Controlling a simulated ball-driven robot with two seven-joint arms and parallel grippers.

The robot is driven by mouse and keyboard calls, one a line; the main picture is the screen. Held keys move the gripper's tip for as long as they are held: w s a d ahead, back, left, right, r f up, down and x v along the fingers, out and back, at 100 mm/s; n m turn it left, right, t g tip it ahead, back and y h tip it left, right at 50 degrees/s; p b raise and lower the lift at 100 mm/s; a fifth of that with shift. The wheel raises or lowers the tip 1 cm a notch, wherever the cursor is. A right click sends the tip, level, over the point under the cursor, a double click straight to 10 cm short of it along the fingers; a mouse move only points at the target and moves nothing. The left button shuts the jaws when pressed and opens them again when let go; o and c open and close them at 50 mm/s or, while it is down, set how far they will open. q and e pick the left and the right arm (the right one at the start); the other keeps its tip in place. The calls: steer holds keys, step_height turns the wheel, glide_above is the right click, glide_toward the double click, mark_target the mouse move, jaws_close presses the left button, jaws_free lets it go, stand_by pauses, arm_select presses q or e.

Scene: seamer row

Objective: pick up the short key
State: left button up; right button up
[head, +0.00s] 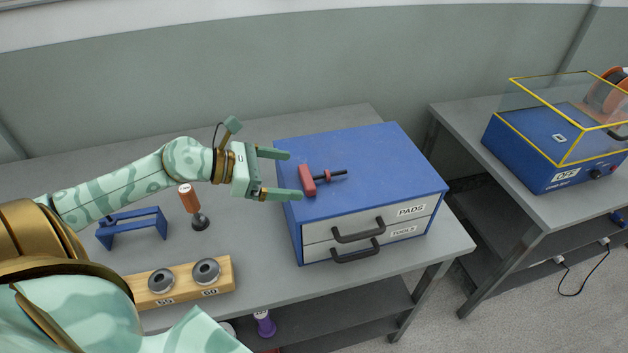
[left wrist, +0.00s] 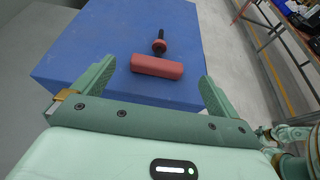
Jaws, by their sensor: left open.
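The short key (head: 312,179) has a red crossbar handle, a dark shaft and a red collar. It lies on top of the blue drawer cabinet (head: 345,147), near the cabinet's left side. My left gripper (head: 286,174) is open, its fingers pointing right toward the key's red handle. In the left wrist view the key (left wrist: 157,66) lies ahead, with the red handle crosswise between the line of the two fingers (left wrist: 155,80) and the shaft pointing away. The fingers do not grip it. My right gripper is not in view.
Two drawers labelled PADS (head: 411,210) and TOOLS (head: 404,231) face front. A blue stand (head: 133,226), an orange-handled tool (head: 189,198) and a wooden block with two grey rings (head: 180,283) are on the bench. A guarded blue machine (head: 545,155) stands on the right table.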

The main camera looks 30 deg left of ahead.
mark_target(306, 176)
arm_select(q)
steer(key=shift+x, duration=2.95)
steer(key=shift+a, duration=0.2)
steer(key=c, duration=1.1)
